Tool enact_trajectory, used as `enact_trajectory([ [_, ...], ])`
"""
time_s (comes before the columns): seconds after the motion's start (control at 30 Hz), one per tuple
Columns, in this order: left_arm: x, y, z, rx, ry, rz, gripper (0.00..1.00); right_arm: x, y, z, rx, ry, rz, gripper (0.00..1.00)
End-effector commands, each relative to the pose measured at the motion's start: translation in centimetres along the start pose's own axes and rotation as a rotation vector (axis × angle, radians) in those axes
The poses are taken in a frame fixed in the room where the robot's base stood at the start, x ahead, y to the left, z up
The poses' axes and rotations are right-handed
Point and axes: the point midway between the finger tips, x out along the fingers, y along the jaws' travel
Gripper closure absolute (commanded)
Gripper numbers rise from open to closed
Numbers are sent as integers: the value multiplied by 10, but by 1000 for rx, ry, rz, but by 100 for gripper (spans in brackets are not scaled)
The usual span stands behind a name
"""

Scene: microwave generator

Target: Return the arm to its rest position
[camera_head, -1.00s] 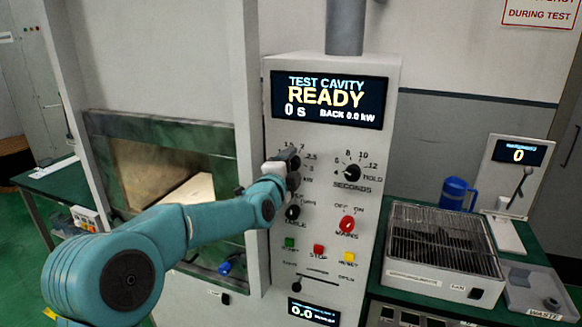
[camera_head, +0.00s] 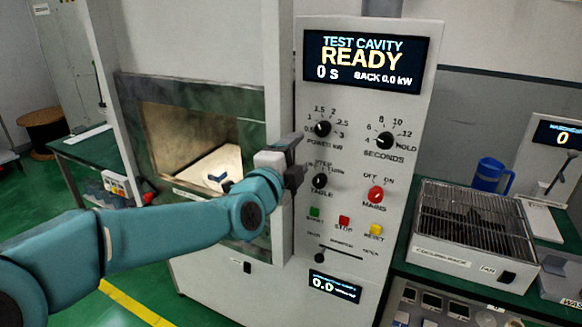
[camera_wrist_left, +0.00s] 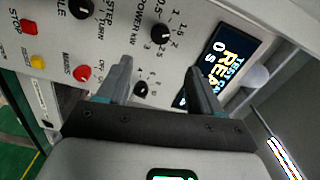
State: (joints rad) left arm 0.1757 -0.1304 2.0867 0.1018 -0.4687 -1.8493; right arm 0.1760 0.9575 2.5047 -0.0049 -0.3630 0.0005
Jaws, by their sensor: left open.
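My left arm comes in from the left in the head view, and its gripper (camera_head: 296,160) is in front of the control panel's left edge, left of the power and table knobs. In the left wrist view the gripper (camera_wrist_left: 160,82) has its two fingers apart with nothing between them; the panel lies beyond. The power knob (camera_head: 322,128), seconds knob (camera_head: 385,140), table knob (camera_head: 319,181) and red mains knob (camera_head: 376,194) are clear of the fingers. The display (camera_head: 365,62) reads "TEST CAVITY READY", 0 s. My right gripper is not in view.
The cavity (camera_head: 190,135) stands open left of the panel, with a dark blue piece (camera_head: 218,178) on its pale floor. A wire-topped cooling rack (camera_head: 470,215) and a blue mug (camera_head: 490,175) are on the right bench. A green bench (camera_head: 85,150) stands at left.

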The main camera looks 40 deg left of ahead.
Motion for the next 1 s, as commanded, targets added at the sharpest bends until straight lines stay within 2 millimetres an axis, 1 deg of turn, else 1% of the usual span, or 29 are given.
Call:
enact_trajectory([
  [0.03,-8,0,0,0,0,-1,34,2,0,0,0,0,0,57],
  [0.1,-14,0,0,0,0,-1,34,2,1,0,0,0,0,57],
  [0.2,-19,0,0,0,0,0,34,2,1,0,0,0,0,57],
  [0.77,-20,0,0,0,0,2,34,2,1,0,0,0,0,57],
  [0.83,-15,10,-2,1,3,22,34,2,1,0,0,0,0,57],
  [0.87,-12,18,-4,2,6,39,34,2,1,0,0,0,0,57],
  [0.97,6,69,-14,8,25,143,34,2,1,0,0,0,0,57],
  [1.0,12,98,-19,11,36,202,34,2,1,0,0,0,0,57],
])
